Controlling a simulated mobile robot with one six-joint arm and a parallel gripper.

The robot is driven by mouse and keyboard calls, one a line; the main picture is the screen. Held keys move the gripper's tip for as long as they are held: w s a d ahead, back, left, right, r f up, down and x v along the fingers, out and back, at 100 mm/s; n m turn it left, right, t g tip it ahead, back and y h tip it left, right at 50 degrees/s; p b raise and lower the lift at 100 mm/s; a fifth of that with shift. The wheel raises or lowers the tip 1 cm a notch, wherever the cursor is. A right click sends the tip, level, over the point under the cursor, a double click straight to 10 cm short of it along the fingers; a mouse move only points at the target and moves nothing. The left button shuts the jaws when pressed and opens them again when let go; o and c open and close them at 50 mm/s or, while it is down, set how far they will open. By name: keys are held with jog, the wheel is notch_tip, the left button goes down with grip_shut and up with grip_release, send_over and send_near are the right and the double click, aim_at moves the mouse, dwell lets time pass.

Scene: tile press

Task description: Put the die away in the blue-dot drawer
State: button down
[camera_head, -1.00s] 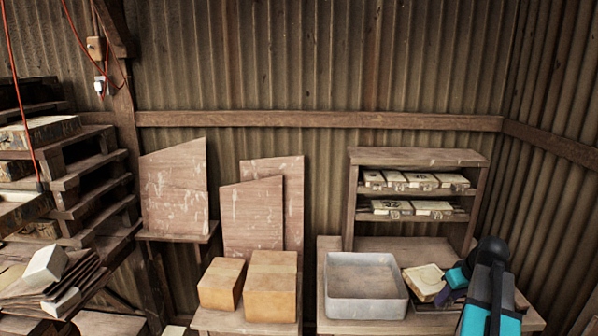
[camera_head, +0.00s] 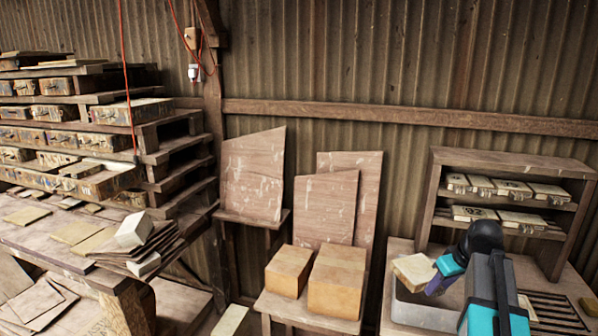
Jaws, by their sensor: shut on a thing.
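The die, a pale square block (camera_head: 413,271), is at the lower right of the head view. My gripper (camera_head: 438,281), with purple fingers, is shut on its right edge. The block appears over the grey tray (camera_head: 418,315) and partly covers it. At the left, a rack of wooden drawers (camera_head: 50,137) has several rows with small fronts and handles. One drawer (camera_head: 105,178) in a lower row juts out, as does one higher up (camera_head: 135,111). I cannot make out a blue dot on any of them.
A shelf (camera_head: 565,235) with several pale blocks stands at the right behind my arm. Two cardboard boxes (camera_head: 335,280) sit on a low stand in the middle. A worktable (camera_head: 45,235) with tiles and a stack of boards with white blocks lies before the drawers.

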jog(key=w+a+r+m+b, duration=0.1)
jog(key=a+b, duration=0.1)
jog(key=a, duration=1)
jog(key=w+a+r+m+h+b, duration=0.1)
jog(key=a+m, duration=0.1)
jog(key=a, duration=1)
jog(key=shift+r+b, duration=0.25)
jog(key=shift+b, duration=0.1)
jog(key=shift+a, duration=0.1)
jog(key=shift+s, duration=0.1)
jog(key=s+f, duration=0.5)
jog(key=f, duration=0.1)
jog(key=shift+f, duration=0.35)
jog(key=shift+s, duration=0.1)
